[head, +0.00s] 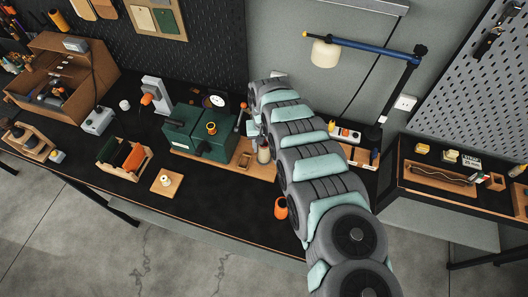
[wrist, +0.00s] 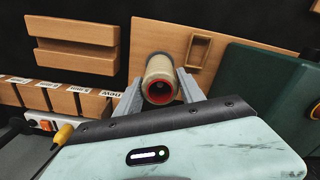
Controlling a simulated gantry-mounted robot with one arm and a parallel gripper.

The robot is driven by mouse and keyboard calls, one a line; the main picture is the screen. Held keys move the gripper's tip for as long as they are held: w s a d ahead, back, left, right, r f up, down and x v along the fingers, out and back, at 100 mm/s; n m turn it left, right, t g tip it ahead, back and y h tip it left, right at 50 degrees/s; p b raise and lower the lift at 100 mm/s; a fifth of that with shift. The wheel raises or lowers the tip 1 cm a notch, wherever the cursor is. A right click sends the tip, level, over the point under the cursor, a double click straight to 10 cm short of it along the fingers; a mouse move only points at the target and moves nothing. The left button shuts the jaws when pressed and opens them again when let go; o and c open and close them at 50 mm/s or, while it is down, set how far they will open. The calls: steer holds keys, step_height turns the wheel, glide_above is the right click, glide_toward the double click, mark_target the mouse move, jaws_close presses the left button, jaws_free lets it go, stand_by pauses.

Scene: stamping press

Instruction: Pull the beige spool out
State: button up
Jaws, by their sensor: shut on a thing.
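The beige spool (wrist: 158,67) is a short cylinder with a red ring and a dark hole at the end facing the wrist camera. It stands against a wooden board (wrist: 142,35). My gripper (wrist: 160,84) has one grey finger on each side of it and is shut on it. Whether the far end of the spool is still seated on something is hidden. In the head view the spool (head: 263,154) appears as a small beige shape beside my arm, just right of the green press (head: 202,133); my fingers are hard to make out there.
The wooden board has an empty rectangular frame (wrist: 198,52) beside the spool. The green press body (wrist: 262,82) stands close on the right in the wrist view. A labelled wooden rack (wrist: 62,98) is at left. An orange container (head: 281,208) stands near the bench's front edge.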

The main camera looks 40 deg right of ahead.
jaws_close()
steer(key=shift+r+p, duration=0.3)
step_height(320, 180, up, 8)
steer(key=p, duration=0.6)
steer(key=shift+r, duration=0.1)
step_height(320, 180, up, 6)
steer(key=p, duration=0.3)
stand_by(0.3)
